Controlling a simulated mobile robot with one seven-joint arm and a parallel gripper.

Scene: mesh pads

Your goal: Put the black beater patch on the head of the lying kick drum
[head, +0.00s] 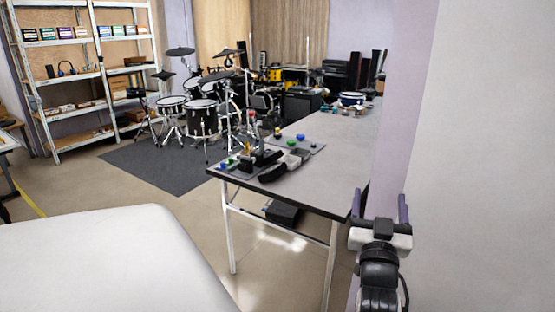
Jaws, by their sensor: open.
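My gripper (380,208) is in the lower right of the head view, with its two purple fingers apart and nothing visible between them. It is beside the near right corner of the grey table. A small blue and white drum (352,98) stands on the table's far end; I cannot tell whether it is the lying kick drum. No black beater patch can be made out for certain. Dark pieces (272,172) lie near the table's front left edge, too small to identify.
The long grey table (337,160) has a clear middle and right side. Small coloured items (291,143) sit on its left side. A drum kit (203,117) stands on a dark rug (150,168). A pale wall (490,150) rises close on the right. White shelves (62,115) stand back left.

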